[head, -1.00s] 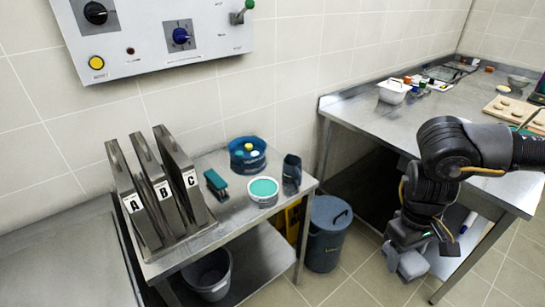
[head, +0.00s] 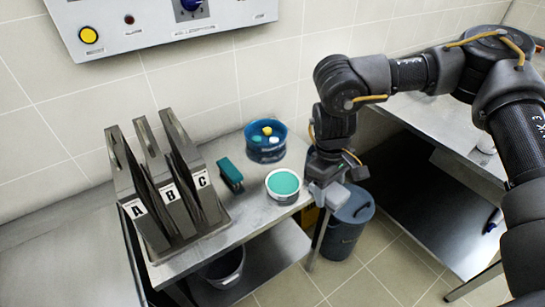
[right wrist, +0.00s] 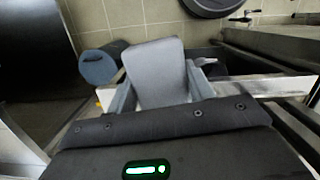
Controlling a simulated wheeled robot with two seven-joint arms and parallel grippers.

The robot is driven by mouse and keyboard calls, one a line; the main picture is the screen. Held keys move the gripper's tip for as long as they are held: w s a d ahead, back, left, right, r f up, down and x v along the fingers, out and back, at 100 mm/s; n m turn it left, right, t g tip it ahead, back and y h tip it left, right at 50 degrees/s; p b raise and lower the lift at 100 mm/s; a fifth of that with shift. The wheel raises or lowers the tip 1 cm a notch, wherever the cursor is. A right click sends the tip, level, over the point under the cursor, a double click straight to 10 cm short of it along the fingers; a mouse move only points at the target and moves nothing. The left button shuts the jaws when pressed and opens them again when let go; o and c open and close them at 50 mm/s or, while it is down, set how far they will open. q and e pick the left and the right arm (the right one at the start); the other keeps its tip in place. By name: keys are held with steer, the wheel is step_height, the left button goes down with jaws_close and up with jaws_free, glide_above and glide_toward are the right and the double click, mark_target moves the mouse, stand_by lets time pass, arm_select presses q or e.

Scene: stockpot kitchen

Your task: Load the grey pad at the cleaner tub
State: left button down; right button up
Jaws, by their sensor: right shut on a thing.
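The cleaner tub (head: 283,186) is a round white tub with a teal fill. It stands upright near the right end of the small steel table. My right gripper (head: 326,190) is shut on the grey pad (head: 327,199), just right of the tub at the table's end. The pad looks apart from the tub's fill. In the right wrist view the pad (right wrist: 155,72) is a plain light-grey block between the fingers, and I cannot make out the tub there. My left gripper is not in view.
A blue bowl (head: 265,143) with coloured pieces stands behind the tub, and a teal-topped brush (head: 230,174) left of it. Dark upright plates A, B and C (head: 168,190) stand in a rack further left. A lidded blue bin (head: 347,225) is on the floor.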

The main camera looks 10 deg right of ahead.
steer(key=shift+w+a+f+n, duration=0.15)
steer(key=shift+w+a+n, duration=0.1)
steer(key=shift+n, duration=0.25)
steer(key=w+a+f+n+t+h+b, duration=0.1)
steer(key=w+a+f+n, duration=0.15)
steer(key=w+n, duration=0.4)
steer(key=n+t+y+b, duration=0.2)
steer(key=n+y+b, duration=0.15)
steer(key=n, duration=2.45)
glide_above(283, 182)
step_height(283, 182, down, 4)
steer(key=shift+s+r+h, duration=0.15)
steer(key=shift+r+h, duration=0.1)
steer(key=shift+h, duration=0.2)
steer(key=shift+f+b, duration=2.2)
steer(key=shift+f, duration=0.8)
steer(key=shift+f+b, duration=0.3)
steer(key=shift+f, duration=0.2)
